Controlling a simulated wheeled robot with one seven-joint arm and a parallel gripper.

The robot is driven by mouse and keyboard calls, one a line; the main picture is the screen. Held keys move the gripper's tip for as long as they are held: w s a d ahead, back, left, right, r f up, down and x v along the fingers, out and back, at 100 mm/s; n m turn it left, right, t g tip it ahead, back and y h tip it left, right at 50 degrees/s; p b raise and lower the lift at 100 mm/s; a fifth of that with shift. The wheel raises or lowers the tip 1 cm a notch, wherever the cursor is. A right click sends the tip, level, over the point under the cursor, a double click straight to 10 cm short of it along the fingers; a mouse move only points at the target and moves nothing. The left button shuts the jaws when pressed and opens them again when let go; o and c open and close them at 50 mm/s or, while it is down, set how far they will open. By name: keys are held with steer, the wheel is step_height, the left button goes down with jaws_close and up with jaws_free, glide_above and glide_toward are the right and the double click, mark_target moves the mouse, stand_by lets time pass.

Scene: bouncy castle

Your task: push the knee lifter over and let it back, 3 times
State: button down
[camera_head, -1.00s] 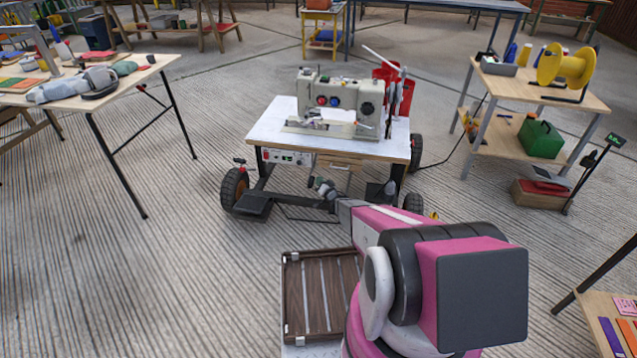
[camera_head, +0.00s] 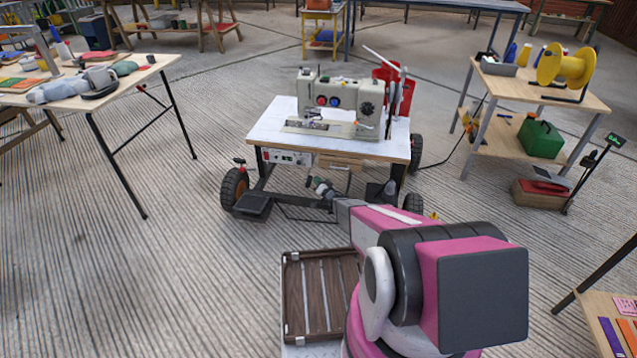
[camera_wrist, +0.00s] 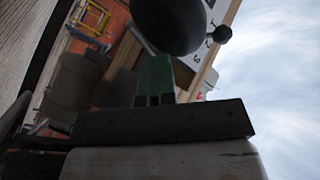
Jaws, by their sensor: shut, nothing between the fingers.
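The sewing machine (camera_head: 340,103) stands on a white-topped wheeled table (camera_head: 265,132). In the wrist view a dark, rounded pad (camera_wrist: 168,22), which looks like the knee lifter's, is just beyond my fingertips. A small dark knob (camera_wrist: 222,34) sticks out beside it. My gripper (camera_wrist: 154,80) is shut and empty, with its tips at or very near the pad; I cannot tell whether they touch. In the head view my gripper (camera_head: 322,186) is low, under the table's front edge. The lifter cannot be made out clearly there.
A control panel (camera_head: 287,157) with numbers sits under the table's front left. A dark pedal plate (camera_head: 254,203) and wheels (camera_head: 234,187) stand low at the left. A brown slatted tray (camera_head: 318,300) lies beside my arm. Open floor lies to the left.

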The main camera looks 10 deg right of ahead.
steer(key=shift+w+a, duration=0.2)
steer(key=shift+a, duration=0.45)
stand_by(0.6)
steer(key=shift+d, duration=0.1)
steer(key=shift+s+d+r, duration=0.1)
steer(key=shift+s+d, duration=0.2)
steer(key=shift+d, duration=0.6)
steer(key=shift+s+d+f, duration=0.1)
steer(key=shift+s+d, duration=0.25)
steer(key=shift+d, duration=0.6)
steer(key=shift+s+d+r, duration=0.1)
steer(key=shift+s+d, duration=0.2)
steer(key=shift+d, duration=0.6)
steer(key=shift+d, duration=0.1)
steer(key=d, duration=0.1)
steer(key=s+d, duration=0.1)
steer(key=d, duration=0.2)
steer(key=shift+s+d+r, duration=0.1)
steer(key=shift+s+d, duration=0.15)
steer(key=shift+d, duration=0.05)
steer(key=shift+s, duration=0.1)
